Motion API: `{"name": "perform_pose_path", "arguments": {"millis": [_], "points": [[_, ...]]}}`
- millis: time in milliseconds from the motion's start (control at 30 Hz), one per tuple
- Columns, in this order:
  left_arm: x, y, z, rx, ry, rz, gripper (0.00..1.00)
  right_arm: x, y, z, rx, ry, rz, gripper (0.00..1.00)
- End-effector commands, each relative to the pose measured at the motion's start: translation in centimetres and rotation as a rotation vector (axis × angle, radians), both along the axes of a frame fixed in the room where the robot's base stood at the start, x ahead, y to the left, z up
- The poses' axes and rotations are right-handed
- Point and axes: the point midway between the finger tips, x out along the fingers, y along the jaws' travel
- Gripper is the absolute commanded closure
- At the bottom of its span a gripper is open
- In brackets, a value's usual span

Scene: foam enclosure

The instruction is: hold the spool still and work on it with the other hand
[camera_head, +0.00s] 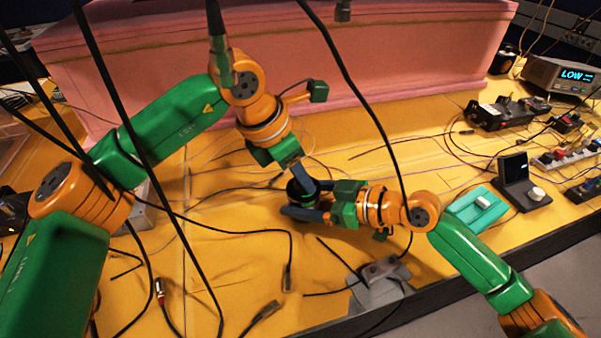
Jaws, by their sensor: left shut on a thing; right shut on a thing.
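The spool (297,190) is a small dark, round thing on the yellow tabletop, mostly hidden between my two grippers. My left gripper (301,183) reaches down to it from above, its blue fingers shut on its upper part. My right gripper (300,205) comes in low from the right, its blue fingers shut on the spool's lower side, close to the table. The two grippers' fingers are very close together; I cannot tell whether they touch. The spool's exact tilt is hidden.
Loose black cables (240,232) cross the yellow table (235,270). A pink foam wall (400,60) closes the back. A grey bracket (380,285) lies near the dark front edge. A teal block (477,205), a dark stand (520,185) and a lit display box (562,76) are at right.

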Motion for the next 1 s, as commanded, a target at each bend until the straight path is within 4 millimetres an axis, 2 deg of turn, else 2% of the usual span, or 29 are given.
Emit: {"name": "perform_pose_path", "arguments": {"millis": [400,933,967,1000], "points": [[0.17,0.12,0.02,0.002,-0.001,-0.188,1.00,0.02,-0.05,-0.06,-0.002,0.001,-0.001,1.00],[0.19,0.15,0.04,0.000,-0.003,-0.218,1.00,0.02,-0.07,-0.08,-0.002,0.001,-0.001,1.00],[0.19,0.15,0.04,0.000,-0.002,-0.217,0.57,0.02,-0.07,-0.08,-0.002,0.001,-0.001,1.00],[0.18,0.14,0.04,0.000,-0.002,-0.217,0.46,0.02,-0.07,-0.08,-0.002,0.001,-0.001,1.00]]}}
